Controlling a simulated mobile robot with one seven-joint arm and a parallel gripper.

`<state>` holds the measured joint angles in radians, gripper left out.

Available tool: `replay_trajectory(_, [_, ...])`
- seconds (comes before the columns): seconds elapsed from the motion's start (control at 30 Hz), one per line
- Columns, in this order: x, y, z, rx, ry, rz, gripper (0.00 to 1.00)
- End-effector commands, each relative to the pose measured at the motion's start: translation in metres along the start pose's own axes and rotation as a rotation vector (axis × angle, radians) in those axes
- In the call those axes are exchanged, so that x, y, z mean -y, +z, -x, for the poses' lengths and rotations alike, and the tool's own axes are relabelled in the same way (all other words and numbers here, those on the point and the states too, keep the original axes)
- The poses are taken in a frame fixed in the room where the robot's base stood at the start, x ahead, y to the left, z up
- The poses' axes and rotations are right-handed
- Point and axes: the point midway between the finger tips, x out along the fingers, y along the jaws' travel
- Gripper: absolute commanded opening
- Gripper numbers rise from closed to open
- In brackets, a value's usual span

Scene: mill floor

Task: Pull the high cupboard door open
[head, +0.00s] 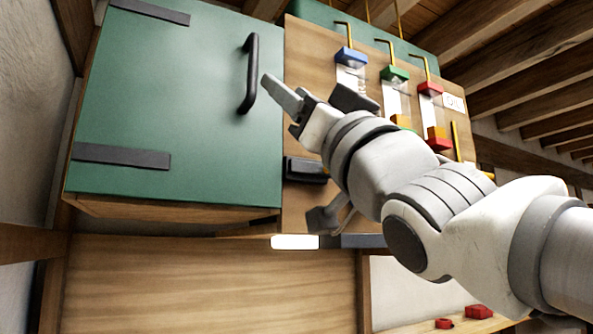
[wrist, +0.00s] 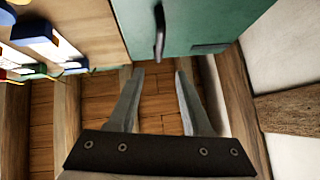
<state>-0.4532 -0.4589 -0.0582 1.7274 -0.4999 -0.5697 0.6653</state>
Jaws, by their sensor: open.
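The high cupboard has a green door (head: 175,110) that stands shut in the head view, with dark hinge straps on its left side. Its black bar handle (head: 251,73) is upright near the door's right edge. My gripper (head: 305,92) is just right of the handle, with its jaws apart and nothing between them. In the wrist view the green door (wrist: 205,22) is at the top and the handle (wrist: 159,32) lies beyond the gap between the open fingers (wrist: 158,72). The handle is not between the fingers.
Right of the door, a wooden board holds sight tubes with blue (head: 350,57), green (head: 394,73) and red (head: 430,88) caps. A dark block (head: 305,170) sits beside the door's lower right edge. Red parts (head: 478,312) lie on a low shelf. Ceiling beams (head: 530,50) run overhead.

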Motion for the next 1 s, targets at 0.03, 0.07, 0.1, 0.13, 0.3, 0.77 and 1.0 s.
replay_trajectory(0.03, [-0.001,-0.002,-0.015,0.002,0.001,0.001,0.5])
replay_trajectory(0.07, [-0.001,-0.003,-0.022,0.002,0.002,0.001,0.5])
replay_trajectory(0.1, [-0.001,-0.002,-0.031,0.003,0.002,0.001,0.5])
replay_trajectory(0.13, [-0.001,-0.002,-0.038,0.003,0.002,0.001,0.5])
replay_trajectory(0.3, [-0.001,-0.003,-0.076,0.002,0.002,0.0,0.5])
replay_trajectory(0.77, [-0.001,0.0,-0.141,0.003,0.003,0.001,0.5])
replay_trajectory(1.0, [-0.001,0.001,-0.143,0.002,0.003,0.001,0.5])
